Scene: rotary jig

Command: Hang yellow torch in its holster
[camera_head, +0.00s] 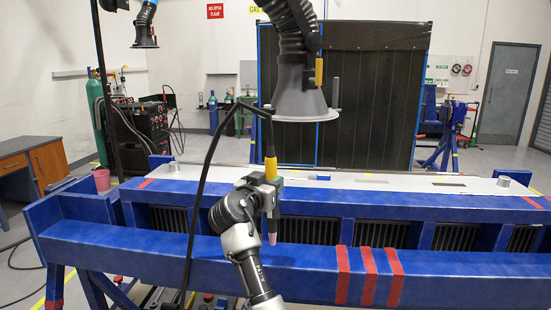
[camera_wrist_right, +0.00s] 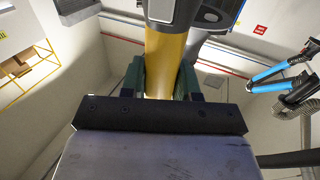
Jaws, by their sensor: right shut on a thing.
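The yellow torch (camera_head: 270,166) stands nearly upright in the middle of the head view, with a black cable arching from its top and a pink nozzle at its lower end. My right gripper (camera_head: 268,190) is shut around its body. In the right wrist view the yellow torch body (camera_wrist_right: 165,65) lies between the green finger pads of my right gripper (camera_wrist_right: 165,78). The nozzle hangs in front of the blue bench's front side. A pink cup-like thing (camera_head: 102,180) stands at the bench's left end; I cannot tell whether it is the holster. My left gripper is not in view.
The blue bench (camera_head: 200,245) with a pale top (camera_head: 340,180) spans the view. A grey extraction hood (camera_head: 300,90) hangs above it. The torch cable (camera_head: 200,180) loops left of my right arm. Small blocks (camera_head: 504,181) sit on the bench top, otherwise mostly clear.

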